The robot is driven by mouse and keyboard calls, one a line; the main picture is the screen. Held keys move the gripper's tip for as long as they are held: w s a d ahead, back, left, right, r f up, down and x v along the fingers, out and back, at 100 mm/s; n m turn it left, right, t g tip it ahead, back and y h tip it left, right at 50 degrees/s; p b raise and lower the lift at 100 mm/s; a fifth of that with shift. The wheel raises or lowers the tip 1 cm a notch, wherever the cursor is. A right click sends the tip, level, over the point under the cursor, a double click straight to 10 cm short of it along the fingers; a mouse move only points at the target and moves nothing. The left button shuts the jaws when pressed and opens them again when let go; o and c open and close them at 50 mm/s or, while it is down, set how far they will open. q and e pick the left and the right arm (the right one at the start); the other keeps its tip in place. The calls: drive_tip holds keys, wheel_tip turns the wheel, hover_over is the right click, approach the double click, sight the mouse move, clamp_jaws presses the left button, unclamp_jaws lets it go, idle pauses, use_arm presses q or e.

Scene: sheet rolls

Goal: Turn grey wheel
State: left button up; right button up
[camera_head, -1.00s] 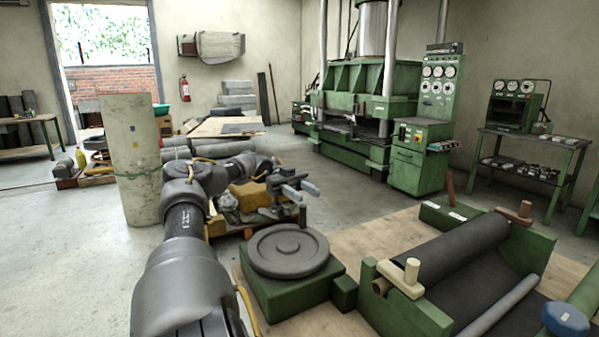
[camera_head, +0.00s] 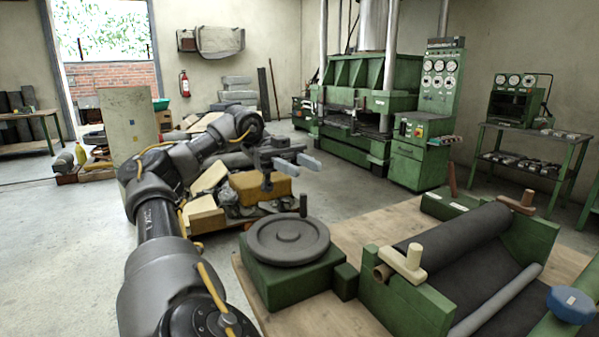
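The grey wheel (camera_head: 287,240) is a flat round disc with a raised hub and a short upright handle (camera_head: 303,206) at its far rim. It lies on a green block (camera_head: 290,283) at the left end of the wooden table. My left gripper (camera_head: 312,157) is in the air above and beyond the wheel, apart from it. Its two light grey fingertips are spread with a gap between them, and nothing is between them. My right gripper is not in view.
A green roller frame (camera_head: 408,310) with a dark sheet roll (camera_head: 455,246) stands right of the wheel. A blue knob (camera_head: 570,304) is at the lower right. A pallet with yellow and tan blocks (camera_head: 262,188) lies on the floor behind. Bare wooden tabletop (camera_head: 375,228) shows behind the wheel.

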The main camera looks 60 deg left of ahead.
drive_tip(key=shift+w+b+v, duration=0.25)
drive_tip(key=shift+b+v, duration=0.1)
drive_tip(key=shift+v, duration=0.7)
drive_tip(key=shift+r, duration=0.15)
